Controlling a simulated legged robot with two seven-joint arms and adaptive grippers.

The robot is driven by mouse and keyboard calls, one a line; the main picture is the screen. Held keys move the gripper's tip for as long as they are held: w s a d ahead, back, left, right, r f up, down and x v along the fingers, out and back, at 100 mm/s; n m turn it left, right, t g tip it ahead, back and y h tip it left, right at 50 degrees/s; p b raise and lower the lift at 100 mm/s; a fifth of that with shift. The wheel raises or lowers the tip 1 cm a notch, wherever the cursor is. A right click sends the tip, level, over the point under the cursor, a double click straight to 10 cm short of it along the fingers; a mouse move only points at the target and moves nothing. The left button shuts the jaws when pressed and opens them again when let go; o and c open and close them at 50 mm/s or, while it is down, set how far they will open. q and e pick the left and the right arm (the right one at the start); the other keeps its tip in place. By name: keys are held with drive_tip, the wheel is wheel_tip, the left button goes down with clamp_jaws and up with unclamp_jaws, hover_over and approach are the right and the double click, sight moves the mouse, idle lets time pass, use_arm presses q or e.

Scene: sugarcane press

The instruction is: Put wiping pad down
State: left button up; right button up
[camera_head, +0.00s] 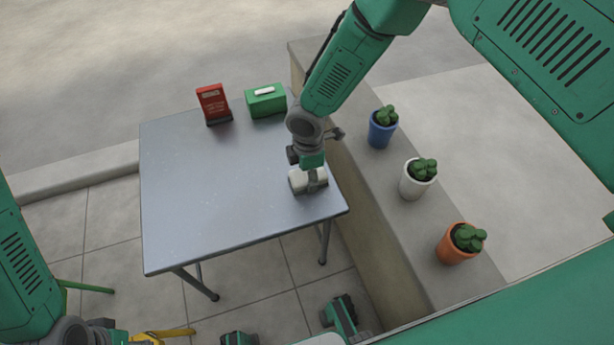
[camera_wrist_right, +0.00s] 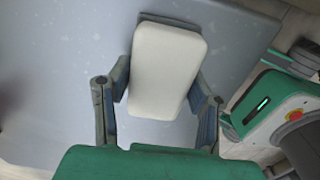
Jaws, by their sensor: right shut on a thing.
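The wiping pad (camera_head: 297,182) is a white, rounded block at the right side of the grey table (camera_head: 215,190). My right gripper (camera_head: 310,176) comes down from above and is shut on it. In the right wrist view the pad (camera_wrist_right: 166,72) sits between the two fingers (camera_wrist_right: 163,95), with the grey tabletop behind it. The pad is at or just above the tabletop; I cannot tell whether it touches. My left arm is at the lower left of the head view, its gripper (camera_head: 112,336) mostly cut off by the lower edge.
A red box-like item (camera_head: 213,103) and a green box (camera_head: 265,101) stand at the table's back. Right of the table, a low wall (camera_head: 395,215) carries blue (camera_head: 381,133), white (camera_head: 414,184) and orange (camera_head: 455,247) plant pots. The table's middle and front are clear.

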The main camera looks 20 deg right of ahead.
sight(305, 175)
drive_tip(key=shift+a+r, duration=0.1)
drive_tip(key=shift+a, duration=0.25)
drive_tip(key=shift+c, duration=0.2)
drive_tip(key=shift+a, duration=0.2)
drive_tip(key=o, duration=1.3)
drive_tip(key=shift+a, duration=0.1)
drive_tip(key=shift+o, duration=0.2)
drive_tip(key=shift+d, duration=0.4)
wheel_tip(305, 175, up, 11)
drive_tip(key=p, duration=0.3)
drive_tip(key=shift+a, duration=0.15)
use_arm(q)
drive_tip(key=shift+a+r+p, duration=0.15)
drive_tip(key=shift+r, duration=0.7)
drive_tip(key=shift+a+r+p, duration=0.15)
drive_tip(key=shift+r, duration=0.7)
use_arm(e)
drive_tip(key=shift+r, duration=0.5)
drive_tip(key=shift+s, duration=0.1)
